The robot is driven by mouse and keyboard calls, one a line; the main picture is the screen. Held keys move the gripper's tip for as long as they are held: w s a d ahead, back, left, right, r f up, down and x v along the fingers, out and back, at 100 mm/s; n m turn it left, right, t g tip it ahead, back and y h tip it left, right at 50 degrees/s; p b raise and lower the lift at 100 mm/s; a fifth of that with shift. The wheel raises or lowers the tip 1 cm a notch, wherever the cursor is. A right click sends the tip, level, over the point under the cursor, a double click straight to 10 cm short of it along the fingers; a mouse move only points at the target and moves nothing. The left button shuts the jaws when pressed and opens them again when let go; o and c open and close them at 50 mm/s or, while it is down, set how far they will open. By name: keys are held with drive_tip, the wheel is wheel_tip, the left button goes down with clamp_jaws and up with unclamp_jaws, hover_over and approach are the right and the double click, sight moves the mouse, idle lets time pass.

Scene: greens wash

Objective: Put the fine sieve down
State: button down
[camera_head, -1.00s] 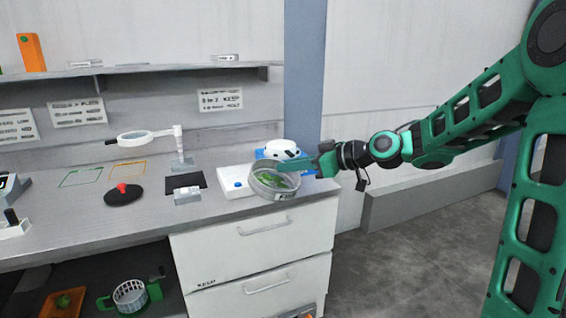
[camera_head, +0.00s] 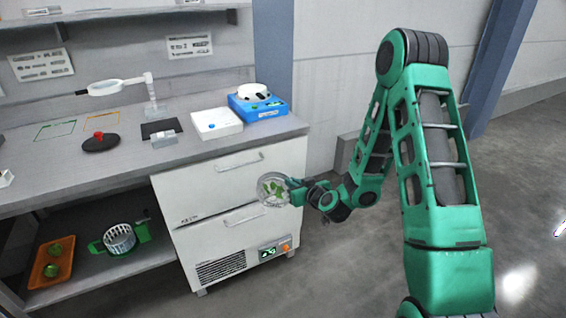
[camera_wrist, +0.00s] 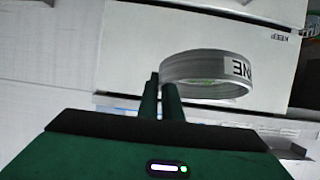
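The fine sieve (camera_head: 263,194) is a round, pale, shallow ring with green leaves (camera_head: 275,188) in it. It is in front of the white drawer cabinet, below the level of the counter top. Its outer wall (camera_wrist: 200,89) shows in the wrist view, with a label partly readable as "NE". My gripper (camera_head: 292,186) is at the sieve's right side. In the wrist view my gripper's two fingers (camera_wrist: 161,92) are close together at the sieve's rim, shut on it. The exact contact is partly hidden.
A lower shelf (camera_head: 95,273) holds a white basket (camera_head: 119,239) and an orange tray (camera_head: 42,281).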

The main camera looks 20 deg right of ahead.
wheel_tip(320, 180, down, 6)
drive_tip(key=d+m+h, duration=0.1)
drive_tip(key=d+h, duration=0.1)
drive_tip(key=shift+s+f, duration=0.25)
drive_tip(key=shift+s, duration=0.15)
drive_tip(key=shift+d+f+m, duration=0.2)
drive_tip(key=shift+f+m, duration=0.05)
drive_tip(key=shift+m, duration=0.15)
drive_tip(key=shift+d+f, duration=0.1)
drive_tip(key=shift+d, duration=0.05)
drive_tip(key=shift+d, duration=0.1)
